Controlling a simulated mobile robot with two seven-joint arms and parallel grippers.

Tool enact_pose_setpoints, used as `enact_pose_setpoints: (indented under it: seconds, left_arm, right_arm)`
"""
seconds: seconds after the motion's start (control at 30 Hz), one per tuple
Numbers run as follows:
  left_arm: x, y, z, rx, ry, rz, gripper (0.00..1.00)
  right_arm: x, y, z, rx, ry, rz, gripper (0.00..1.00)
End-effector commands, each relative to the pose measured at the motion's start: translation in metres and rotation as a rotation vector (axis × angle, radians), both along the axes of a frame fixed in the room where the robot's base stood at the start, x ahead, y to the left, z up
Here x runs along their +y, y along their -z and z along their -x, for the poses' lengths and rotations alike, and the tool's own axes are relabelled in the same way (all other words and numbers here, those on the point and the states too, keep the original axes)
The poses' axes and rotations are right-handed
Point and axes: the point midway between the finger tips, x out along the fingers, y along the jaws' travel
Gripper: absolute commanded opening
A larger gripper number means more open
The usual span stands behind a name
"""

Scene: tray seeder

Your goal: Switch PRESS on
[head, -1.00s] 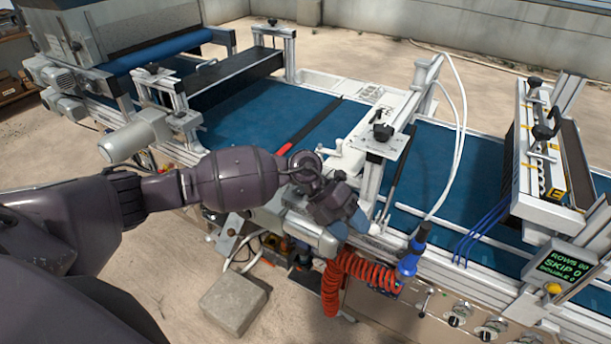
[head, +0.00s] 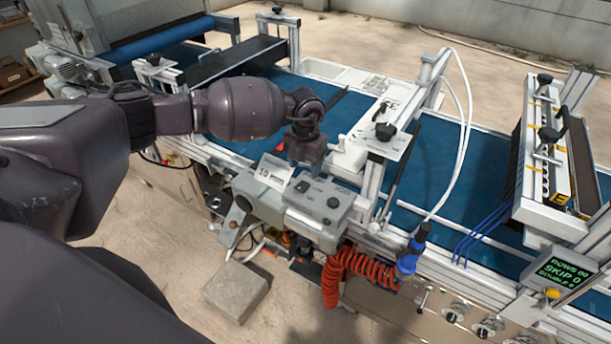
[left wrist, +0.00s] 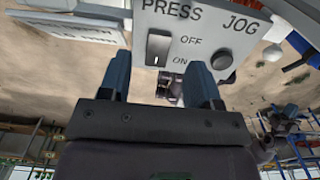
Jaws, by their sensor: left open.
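I cannot tell which way the rocker is set. A dark round JOG button (left wrist: 221,59) sits to the right. My left gripper (left wrist: 160,84) is open and empty, its two blue fingers pointing towards the panel, apart from the switch. In the head view my left gripper (head: 305,150) hangs above and behind the grey control box (head: 322,202). My right gripper is not shown.
A "10 mm" card (head: 274,173) stands at the box's left. A coiled red hose (head: 350,272) with a blue nozzle (head: 410,252) hangs in front. The blue belt (head: 440,160) runs behind under metal frames. A display (head: 562,272) stands at right.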

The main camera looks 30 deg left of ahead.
Motion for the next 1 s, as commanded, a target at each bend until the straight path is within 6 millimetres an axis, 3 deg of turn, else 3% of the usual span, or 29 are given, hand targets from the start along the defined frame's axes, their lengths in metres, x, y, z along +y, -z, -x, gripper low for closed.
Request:
enact_pose_setpoints:
  seconds: [0.3,0.73,1.0]
  left_arm:
    - [-0.001,0.041,0.0,0.0,0.0,0.001,0.57]
    - [0.0,0.05,0.0,-0.001,0.001,0.001,0.57]
    - [0.0,0.049,0.0,0.0,0.001,0.001,0.18]
  right_arm:
    - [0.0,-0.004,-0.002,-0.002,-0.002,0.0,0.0]
    - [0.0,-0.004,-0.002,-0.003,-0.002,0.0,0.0]
    - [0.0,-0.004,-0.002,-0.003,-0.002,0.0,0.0]
